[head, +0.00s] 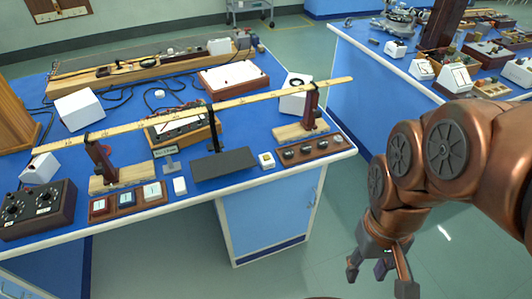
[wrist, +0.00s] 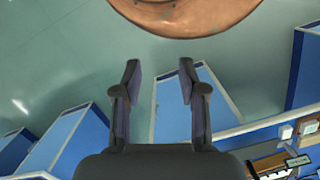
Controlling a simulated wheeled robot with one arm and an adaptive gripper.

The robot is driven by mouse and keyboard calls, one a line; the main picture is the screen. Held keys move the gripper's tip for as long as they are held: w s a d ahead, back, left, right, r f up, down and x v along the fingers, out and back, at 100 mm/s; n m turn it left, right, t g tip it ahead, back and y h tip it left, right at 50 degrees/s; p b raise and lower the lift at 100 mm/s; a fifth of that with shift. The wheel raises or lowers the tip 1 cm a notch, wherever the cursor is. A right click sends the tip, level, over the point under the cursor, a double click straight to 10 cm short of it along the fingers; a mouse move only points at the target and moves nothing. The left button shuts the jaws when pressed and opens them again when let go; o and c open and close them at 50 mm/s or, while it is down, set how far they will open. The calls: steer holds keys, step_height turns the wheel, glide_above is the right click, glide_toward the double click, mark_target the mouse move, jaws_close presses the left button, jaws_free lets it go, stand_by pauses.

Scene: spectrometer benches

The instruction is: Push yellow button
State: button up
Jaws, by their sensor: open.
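A small white box with a yellow top, which looks like the yellow button (head: 267,160), sits near the front edge of the blue bench (head: 230,183). It is between a dark grey flat plate (head: 224,164) and a wooden strip with several dark round knobs (head: 308,149). My gripper (head: 380,275) hangs to the right of the bench, lower in the picture and well apart from the button. Its fingers are spread and empty. The wrist view also shows the open gripper (wrist: 160,76) over the floor; I cannot pick out the button there.
A long wooden ruler (head: 190,116) on stands spans the bench above the button's row. White boxes and a dark control box (head: 38,208) stand on the bench. Another blue bench (head: 370,60) with instruments is at the right. Open floor lies between the benches.

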jaws_close()
stand_by(1.3)
